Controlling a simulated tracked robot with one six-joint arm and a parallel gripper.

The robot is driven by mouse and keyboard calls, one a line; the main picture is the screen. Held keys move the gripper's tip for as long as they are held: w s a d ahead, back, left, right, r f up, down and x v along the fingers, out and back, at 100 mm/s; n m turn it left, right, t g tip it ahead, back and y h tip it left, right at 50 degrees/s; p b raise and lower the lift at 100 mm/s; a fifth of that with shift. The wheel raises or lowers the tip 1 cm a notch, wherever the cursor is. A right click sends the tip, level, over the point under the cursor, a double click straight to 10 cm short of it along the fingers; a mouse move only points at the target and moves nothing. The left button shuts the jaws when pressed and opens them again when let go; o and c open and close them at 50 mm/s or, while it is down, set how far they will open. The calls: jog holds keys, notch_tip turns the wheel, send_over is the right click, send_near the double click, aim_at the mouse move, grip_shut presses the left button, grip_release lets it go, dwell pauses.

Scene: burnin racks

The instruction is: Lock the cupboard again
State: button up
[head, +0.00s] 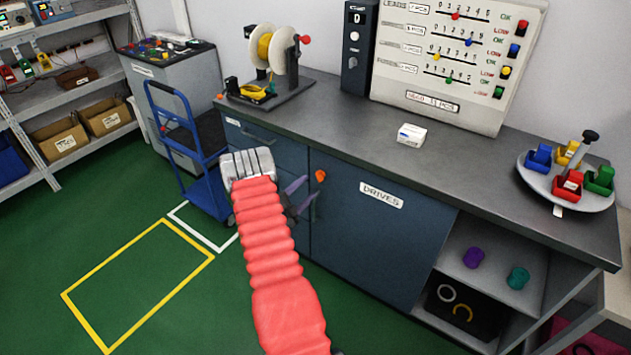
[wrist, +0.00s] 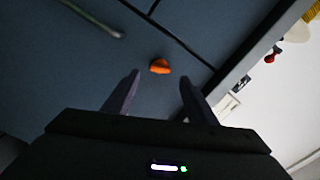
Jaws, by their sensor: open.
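The cupboard is the dark blue cabinet under the grey worktop, its door (head: 365,235) labelled "DRIVES" and looking closed. A small orange knob (head: 321,176) sits near the door's upper left corner. In the wrist view the orange knob (wrist: 160,66) lies ahead of and between my fingertips, apart from both. My gripper (head: 300,198) is in front of the cupboard, just left of and below the knob, at the end of my red-sleeved arm. In the wrist view my gripper (wrist: 158,88) is open with nothing between its fingers. My arm hides part of the cupboard front.
A blue trolley (head: 205,165) stands left of the cupboard. A white box (head: 411,135), a spool stand (head: 268,88) and a round tray (head: 535,193) of coloured bins stand on the worktop (head: 460,165). Open shelves (head: 465,265) are at right. Green floor in front is clear.

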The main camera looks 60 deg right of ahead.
jog(key=d, duration=0.4)
jog(key=s+d, duration=0.1)
jog(key=d, duration=0.2)
jog(key=shift+c, duration=0.7)
jog(key=shift+a, duration=0.1)
jog(key=c, duration=0.9)
